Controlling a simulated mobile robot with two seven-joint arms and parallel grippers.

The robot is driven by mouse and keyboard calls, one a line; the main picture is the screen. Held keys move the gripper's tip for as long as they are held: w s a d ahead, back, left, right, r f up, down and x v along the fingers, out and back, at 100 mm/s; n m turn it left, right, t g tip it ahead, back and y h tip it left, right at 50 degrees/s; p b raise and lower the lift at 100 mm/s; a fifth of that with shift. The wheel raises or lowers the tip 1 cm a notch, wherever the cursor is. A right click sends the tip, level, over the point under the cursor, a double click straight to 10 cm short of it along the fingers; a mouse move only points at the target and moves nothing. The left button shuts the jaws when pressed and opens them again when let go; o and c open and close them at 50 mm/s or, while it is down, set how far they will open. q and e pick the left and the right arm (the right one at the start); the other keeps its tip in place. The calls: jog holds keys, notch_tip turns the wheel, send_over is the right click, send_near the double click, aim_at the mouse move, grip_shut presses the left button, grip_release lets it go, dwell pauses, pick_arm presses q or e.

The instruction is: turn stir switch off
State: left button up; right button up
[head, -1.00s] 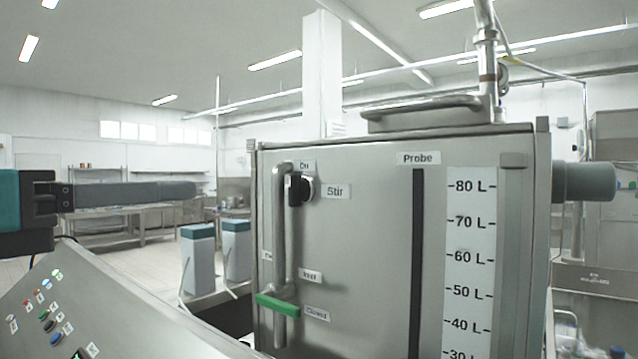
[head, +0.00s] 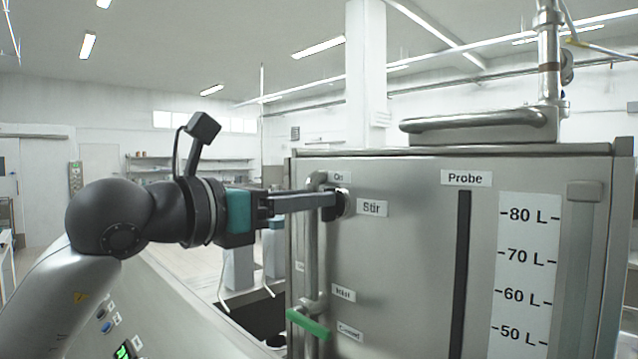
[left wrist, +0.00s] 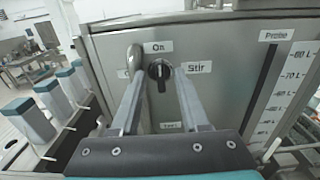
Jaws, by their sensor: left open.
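The stir switch is a black knob on a round silver base on the tank's front panel. In the left wrist view the knob (left wrist: 160,73) stands roughly vertical, below the "On" label and left of the "Stir" label (left wrist: 199,67). In the head view its silver base (head: 347,203) shows, with the knob largely hidden by my fingers. My left gripper (head: 332,200) is open at the switch. In the left wrist view its fingers (left wrist: 159,80) lie on either side of the knob; contact cannot be told. My right gripper is in neither view.
A vertical metal pipe (head: 313,260) runs close beside the switch, with a green-handled valve lever (head: 308,324) below. A dark probe slot (head: 461,270) and a litre scale (head: 527,275) are farther right. The control panel's sloping top lies below my left arm.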

pick_arm(q)
jog(key=shift+p+x, duration=0.3)
jog(key=shift+x, duration=1.1)
jog(key=shift+c, duration=0.2)
grip_shut()
